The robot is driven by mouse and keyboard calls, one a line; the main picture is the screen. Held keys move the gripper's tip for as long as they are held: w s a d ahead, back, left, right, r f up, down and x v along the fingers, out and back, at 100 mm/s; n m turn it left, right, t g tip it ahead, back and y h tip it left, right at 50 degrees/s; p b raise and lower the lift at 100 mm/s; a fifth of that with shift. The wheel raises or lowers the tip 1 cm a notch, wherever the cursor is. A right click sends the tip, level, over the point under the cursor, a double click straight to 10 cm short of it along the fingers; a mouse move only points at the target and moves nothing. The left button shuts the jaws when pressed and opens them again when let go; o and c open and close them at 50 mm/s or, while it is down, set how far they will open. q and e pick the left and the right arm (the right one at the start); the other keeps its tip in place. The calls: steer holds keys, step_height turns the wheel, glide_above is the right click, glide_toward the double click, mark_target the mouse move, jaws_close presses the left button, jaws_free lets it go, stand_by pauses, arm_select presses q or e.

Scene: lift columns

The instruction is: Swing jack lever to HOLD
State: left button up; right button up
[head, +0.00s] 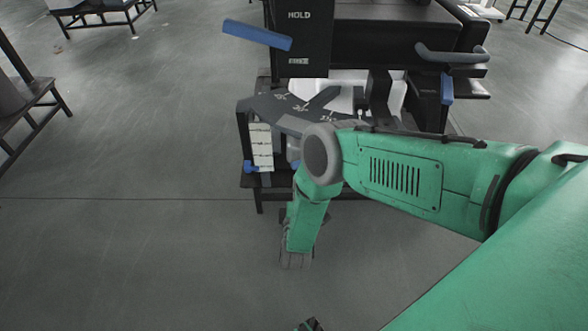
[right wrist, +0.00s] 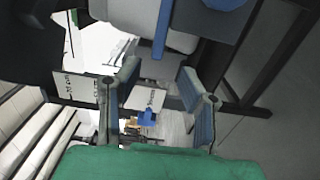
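The jack lever (head: 257,35) is a blue bar. In the head view it sticks out to the left of a black panel (head: 303,40), tilted slightly down to the right. The panel reads HOLD near its top and carries a smaller label lower down, too small to read surely. My right gripper (head: 295,260) hangs below and well apart from the lever in the head view. In the right wrist view my right gripper (right wrist: 161,95) is open, its two fingers wide apart with nothing held between them. My left gripper is not identifiable in either view.
A dark stand (head: 262,108) with white markings and a pale label strip (head: 262,147) sits below the panel, partly hidden by my right arm. A grey handle (head: 450,55) juts out at right. Open floor (head: 130,240) lies left.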

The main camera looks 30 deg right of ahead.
mark_target(297, 168)
steer(key=b+x, duration=0.2)
steer(key=x, duration=0.5)
steer(key=shift+w+d+b, duration=0.1)
steer(key=shift+w+b, duration=0.2)
steer(key=shift+w, duration=0.05)
steer(key=shift+w+d, duration=0.45)
steer(key=shift+w, duration=0.1)
jaws_close()
